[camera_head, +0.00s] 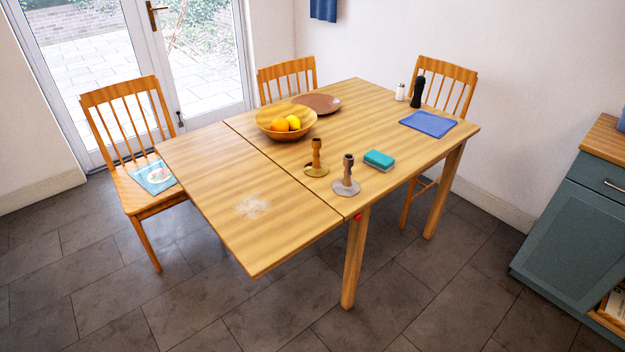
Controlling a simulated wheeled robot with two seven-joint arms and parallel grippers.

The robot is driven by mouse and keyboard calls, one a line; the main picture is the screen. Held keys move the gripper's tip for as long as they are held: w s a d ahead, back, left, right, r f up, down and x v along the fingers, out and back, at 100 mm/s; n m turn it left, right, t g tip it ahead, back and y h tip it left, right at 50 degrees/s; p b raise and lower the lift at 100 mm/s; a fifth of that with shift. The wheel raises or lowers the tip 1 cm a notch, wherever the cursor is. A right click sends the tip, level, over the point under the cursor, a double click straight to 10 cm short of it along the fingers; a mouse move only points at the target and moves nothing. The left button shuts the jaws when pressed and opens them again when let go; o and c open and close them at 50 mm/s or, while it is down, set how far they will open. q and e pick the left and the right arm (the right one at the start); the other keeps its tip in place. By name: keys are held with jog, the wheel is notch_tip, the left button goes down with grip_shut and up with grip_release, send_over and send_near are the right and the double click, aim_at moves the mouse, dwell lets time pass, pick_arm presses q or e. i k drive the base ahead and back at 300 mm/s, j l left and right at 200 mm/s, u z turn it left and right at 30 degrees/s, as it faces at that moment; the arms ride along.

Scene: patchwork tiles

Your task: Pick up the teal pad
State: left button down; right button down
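The teal pad (379,159) is a small block with a teal top and a lighter underside. It lies flat on the wooden table (360,115), right of the two candle holders and close to the table's right-hand edge. Nothing covers it. Neither of my grippers shows in the head view.
A grey candle holder (347,178) and a brass one (316,160) stand left of the pad. A fruit bowl (286,122), brown plate (318,103), blue cloth (428,124) and dark mill (417,92) are farther back. Chairs surround the table; a teal cabinet (575,215) stands right.

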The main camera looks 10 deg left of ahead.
aim_at(376, 159)
jog(key=i+l, duration=0.25)
jog(key=i, duration=0.15)
jog(key=i+l, duration=0.2)
jog(key=i, duration=0.2)
jog(key=i+l, duration=0.25)
jog(key=i+u, duration=0.05)
jog(key=i, duration=0.05)
